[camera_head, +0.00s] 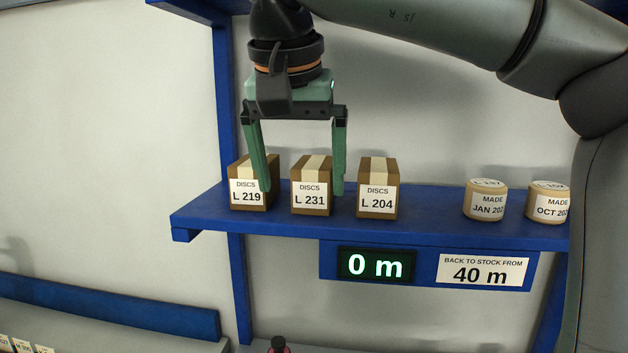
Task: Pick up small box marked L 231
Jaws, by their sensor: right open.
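The small box marked L 231 (312,185) is brown with a pale tape strip on top and a white label. It stands upright on the blue shelf (430,229), between two like boxes. My right gripper (302,190) is open and points down, with one finger at each side of the L 231 box. The left finger overlaps the right edge of the box marked L 219 (246,197) in the picture. The right finger is in the gap before the box marked L 204 (378,199). I cannot tell whether either finger touches a box. My left gripper is not in view.
Two tape rolls, one marked JAN (485,200) and one OCT (546,202), stand further right on the shelf. A display reading 0 m (376,265) and a 40 m sign (483,271) hang below. A blue rail (120,310) runs at lower left.

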